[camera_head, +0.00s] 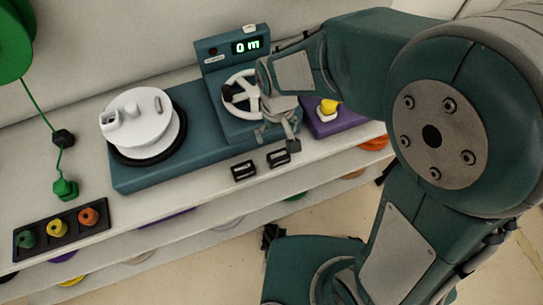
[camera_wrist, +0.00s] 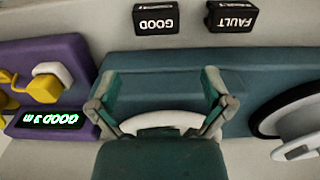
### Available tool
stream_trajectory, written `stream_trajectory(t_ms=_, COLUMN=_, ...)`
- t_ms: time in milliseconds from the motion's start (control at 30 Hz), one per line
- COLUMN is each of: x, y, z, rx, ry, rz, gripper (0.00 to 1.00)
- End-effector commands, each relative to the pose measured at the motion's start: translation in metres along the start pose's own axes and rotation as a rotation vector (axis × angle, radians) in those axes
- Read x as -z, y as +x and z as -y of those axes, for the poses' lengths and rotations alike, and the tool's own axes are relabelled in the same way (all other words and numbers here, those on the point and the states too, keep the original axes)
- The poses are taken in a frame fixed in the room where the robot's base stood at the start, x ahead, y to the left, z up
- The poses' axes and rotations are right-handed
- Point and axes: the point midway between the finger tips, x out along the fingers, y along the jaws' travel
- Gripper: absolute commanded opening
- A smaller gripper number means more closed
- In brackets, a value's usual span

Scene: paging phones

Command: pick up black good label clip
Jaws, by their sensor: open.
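The black GOOD label clip (camera_wrist: 155,18) lies at the top of the wrist view, its white lettering upside down. In the head view the GOOD clip (camera_head: 279,158) is the right one of two dark clips on the shelf's front strip. A black FAULT clip (camera_wrist: 230,17) lies beside it, apart from it; it is the left one in the head view (camera_head: 244,170). My gripper (camera_head: 278,138) is open and empty, above the front of the teal machine near its white handwheel. In the wrist view the fingers of my gripper (camera_wrist: 163,100) are spread wide, short of both clips.
The teal machine (camera_head: 190,165) carries a white reel (camera_head: 143,120) and a display reading "0 m". A purple unit (camera_wrist: 45,75) with a yellow plug stands beside it. A black tray (camera_head: 60,230) of coloured plugs is at left. The shelf edge runs close to the clips.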

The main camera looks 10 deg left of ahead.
Motion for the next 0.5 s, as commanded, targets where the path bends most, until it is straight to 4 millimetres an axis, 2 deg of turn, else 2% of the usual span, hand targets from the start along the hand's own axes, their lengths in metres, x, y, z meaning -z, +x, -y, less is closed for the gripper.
stream_trajectory(t_ms=300, x=0.0, y=0.048, z=0.002, rx=-0.003, ry=0.001, rz=0.006, gripper=1.0)
stream_trajectory(t_ms=500, x=-0.002, y=0.064, z=0.002, rx=-0.004, ry=0.002, rz=0.006, gripper=1.0)
